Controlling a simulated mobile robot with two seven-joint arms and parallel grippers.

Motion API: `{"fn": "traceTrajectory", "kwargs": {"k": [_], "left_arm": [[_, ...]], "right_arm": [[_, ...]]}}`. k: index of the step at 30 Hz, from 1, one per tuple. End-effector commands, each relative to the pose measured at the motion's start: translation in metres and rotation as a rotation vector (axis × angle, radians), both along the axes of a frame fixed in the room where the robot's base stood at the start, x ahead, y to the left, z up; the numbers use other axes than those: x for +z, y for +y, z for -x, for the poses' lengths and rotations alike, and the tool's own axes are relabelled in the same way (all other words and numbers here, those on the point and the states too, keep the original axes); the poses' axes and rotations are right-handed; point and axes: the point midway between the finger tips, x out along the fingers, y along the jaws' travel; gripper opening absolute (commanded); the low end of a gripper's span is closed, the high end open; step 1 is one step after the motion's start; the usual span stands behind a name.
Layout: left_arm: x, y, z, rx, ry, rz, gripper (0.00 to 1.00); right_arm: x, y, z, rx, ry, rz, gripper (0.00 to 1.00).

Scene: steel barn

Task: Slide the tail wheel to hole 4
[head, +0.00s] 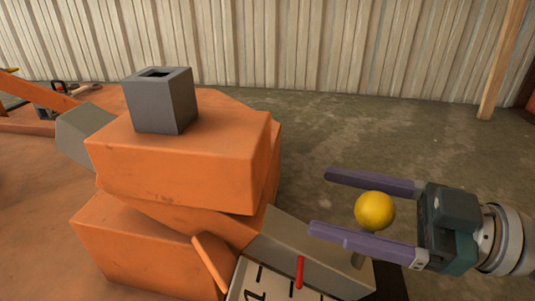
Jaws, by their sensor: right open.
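A yellow ball knob (375,211) sits between the two purple fingers of my right gripper (320,201). The fingers are open, one on the far side and one on the near side of the knob. A gap shows at the far finger; contact at the near finger is hard to tell. A short grey stem (358,260) shows below the near finger. A white scale plate (290,292) with black marks lies at the bottom edge, partly cut off. A red pointer (300,271) stands over it. No wheel or hole can be made out. My left gripper is out of view.
A large orange machine body (180,160) with a grey square socket (162,100) on top fills the left and centre. A grey beam (300,250) runs from it under my right gripper. Tools (62,88) lie at far left. Concrete floor behind is clear.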

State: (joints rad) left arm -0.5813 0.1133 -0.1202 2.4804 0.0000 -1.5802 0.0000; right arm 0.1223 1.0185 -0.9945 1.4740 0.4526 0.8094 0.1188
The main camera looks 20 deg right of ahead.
Motion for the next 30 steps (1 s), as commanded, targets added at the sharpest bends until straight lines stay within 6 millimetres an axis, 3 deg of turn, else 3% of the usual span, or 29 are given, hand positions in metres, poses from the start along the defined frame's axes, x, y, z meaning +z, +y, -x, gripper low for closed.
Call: {"fn": "traceTrajectory", "kwargs": {"k": [2,23,30], "left_arm": [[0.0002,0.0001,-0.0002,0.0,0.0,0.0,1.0],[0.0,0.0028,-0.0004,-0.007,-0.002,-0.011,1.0],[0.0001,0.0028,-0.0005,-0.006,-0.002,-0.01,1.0]], "right_arm": [[0.0001,-0.0001,0.0001,0.0,0.0,0.0,0.78],[0.0,-0.0004,0.0003,0.0,0.0,0.0,0.0],[-0.0001,-0.0004,0.0003,0.0,0.0,0.0,0.0]]}}
